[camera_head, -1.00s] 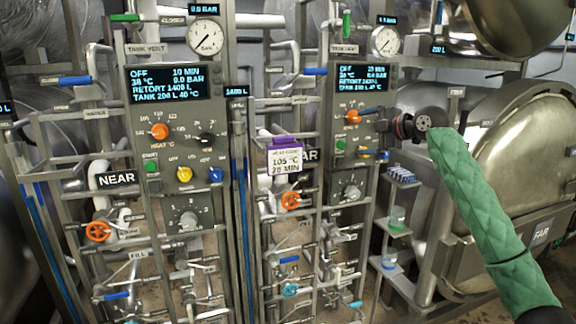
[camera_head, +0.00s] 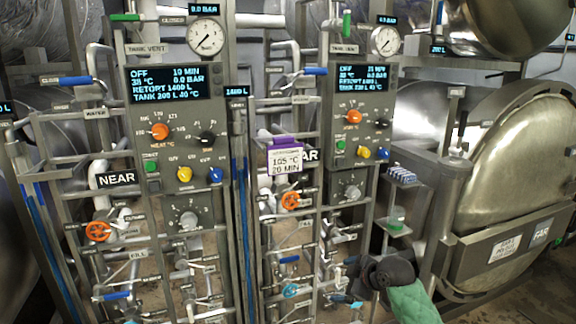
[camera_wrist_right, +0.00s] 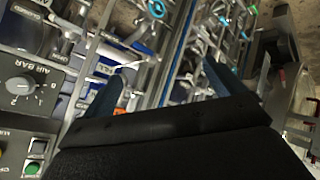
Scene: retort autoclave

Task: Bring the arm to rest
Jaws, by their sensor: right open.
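My right gripper (camera_head: 350,288) is low in the head view, in front of the lower pipes of the right-hand panel. My green-sleeved right arm comes up to it from the bottom edge. In the right wrist view the two dark fingers (camera_wrist_right: 162,85) stand wide apart with nothing seen between them. Pipes and small valves show beyond them. I cannot tell from these views whether the fingers touch any pipe. My left gripper is not in view.
The left control panel (camera_head: 168,110) and right control panel (camera_head: 348,130) carry knobs and displays. A purple-topped card (camera_head: 285,158) hangs between them. A rack of blue-capped vials (camera_head: 402,175) is on a side shelf. A large round retort door (camera_head: 515,165) stands at right.

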